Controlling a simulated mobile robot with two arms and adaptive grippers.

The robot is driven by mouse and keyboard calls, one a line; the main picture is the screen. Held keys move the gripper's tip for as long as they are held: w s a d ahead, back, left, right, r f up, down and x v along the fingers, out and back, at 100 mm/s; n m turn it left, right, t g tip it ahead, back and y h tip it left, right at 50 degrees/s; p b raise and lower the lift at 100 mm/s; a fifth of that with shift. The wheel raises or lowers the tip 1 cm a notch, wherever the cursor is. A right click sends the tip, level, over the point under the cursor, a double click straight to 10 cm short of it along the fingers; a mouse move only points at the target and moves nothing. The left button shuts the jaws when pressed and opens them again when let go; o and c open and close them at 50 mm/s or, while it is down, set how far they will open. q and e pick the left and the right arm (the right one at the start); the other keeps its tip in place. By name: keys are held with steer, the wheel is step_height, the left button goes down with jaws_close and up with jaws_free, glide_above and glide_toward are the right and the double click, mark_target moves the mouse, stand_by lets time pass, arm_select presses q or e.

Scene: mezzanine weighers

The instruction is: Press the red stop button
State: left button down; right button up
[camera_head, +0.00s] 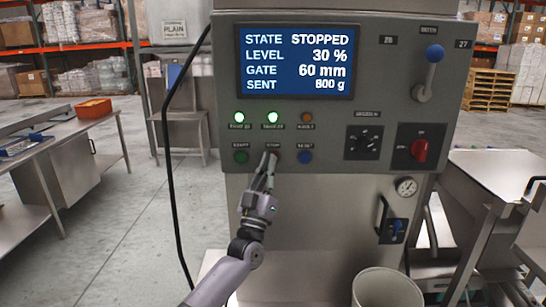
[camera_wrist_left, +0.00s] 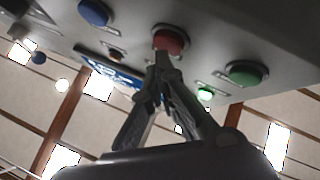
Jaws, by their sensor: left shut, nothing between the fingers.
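The red stop button (camera_head: 277,154) is on the grey control panel, between the green start button (camera_head: 240,157) and the blue reset button (camera_head: 305,157). In the head view my left gripper's fingertips (camera_head: 268,160) partly cover it. The left wrist view shows the red button (camera_wrist_left: 171,41) right at the tips of my shut, empty left gripper (camera_wrist_left: 162,58). The tips look to be at or very close to its face; I cannot tell whether it is pushed in. The display (camera_head: 297,62) reads STATE STOPPED, LEVEL 30 %, GATE 60 mm, SENT 800 g. My right gripper is not in view.
Two green lamps (camera_head: 239,117) are lit above the buttons. A red rotary switch (camera_head: 419,150), a black dial (camera_head: 363,143) and a blue-knobbed lever (camera_head: 434,54) sit to the right. A black cable (camera_head: 170,170) hangs at left. A pale bucket (camera_head: 386,288) stands below.

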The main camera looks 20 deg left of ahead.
arm_select(q)
steer(key=shift+s+r, duration=0.1)
steer(key=shift+s, duration=0.35)
steer(key=s+p, duration=0.1)
steer(key=s+d+p, duration=0.1)
steer(key=s, duration=0.1)
steer(key=s+p, duration=0.1)
steer(key=p, duration=0.1)
steer(key=shift+s+d, duration=0.25)
steer(key=shift+s, duration=0.15)
stand_by(0.3)
